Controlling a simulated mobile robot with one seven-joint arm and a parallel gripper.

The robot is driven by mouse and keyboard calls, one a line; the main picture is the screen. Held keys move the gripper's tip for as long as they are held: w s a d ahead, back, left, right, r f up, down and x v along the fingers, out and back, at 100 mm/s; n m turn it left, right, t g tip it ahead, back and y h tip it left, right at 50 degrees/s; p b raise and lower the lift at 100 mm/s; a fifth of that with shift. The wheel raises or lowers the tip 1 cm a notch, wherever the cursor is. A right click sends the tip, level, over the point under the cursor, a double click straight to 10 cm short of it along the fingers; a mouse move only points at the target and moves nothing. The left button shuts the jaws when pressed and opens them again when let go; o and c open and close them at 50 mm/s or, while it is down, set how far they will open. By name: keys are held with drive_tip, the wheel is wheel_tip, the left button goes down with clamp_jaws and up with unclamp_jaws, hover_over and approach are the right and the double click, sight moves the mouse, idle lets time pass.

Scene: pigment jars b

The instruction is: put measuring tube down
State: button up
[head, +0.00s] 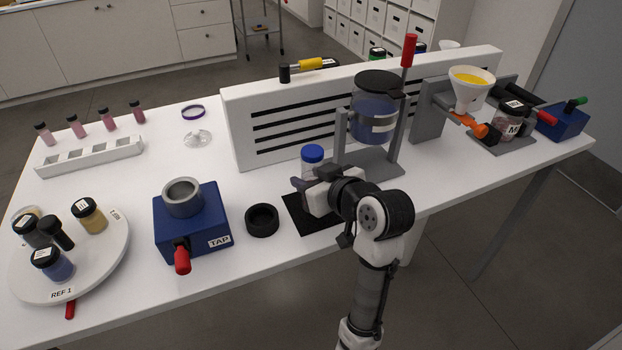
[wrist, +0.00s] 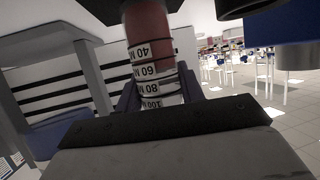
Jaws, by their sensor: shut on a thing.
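The measuring tube (head: 312,155) stands upright in the head view, with its blue cap showing above my gripper (head: 305,182). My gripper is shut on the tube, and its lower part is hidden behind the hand. The wrist view appears upside down. In it the tube (wrist: 150,60) runs between my gripper's fingers (wrist: 158,95), with reddish content and marks from 40 to 100. A black mat (head: 304,222) lies under the hand. I cannot tell whether the tube's foot touches it.
A grey stand with a blue-filled vessel (head: 375,118) is close on the right. A black ring (head: 262,220) and a blue TAP block (head: 192,222) are to the left. A slotted white panel (head: 240,125) stands behind. Left is a round REF 1 tray (head: 97,268).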

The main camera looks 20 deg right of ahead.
drive_tip(key=shift+f, duration=0.2)
drive_tip(key=shift+f, duration=0.15)
drive_tip(key=o, duration=1.2)
drive_tip(key=shift+o, duration=0.2)
drive_tip(key=shift+r, duration=0.3)
drive_tip(key=b+v, duration=0.1)
drive_tip(key=v, duration=1.1)
drive_tip(key=shift+f, duration=0.15)
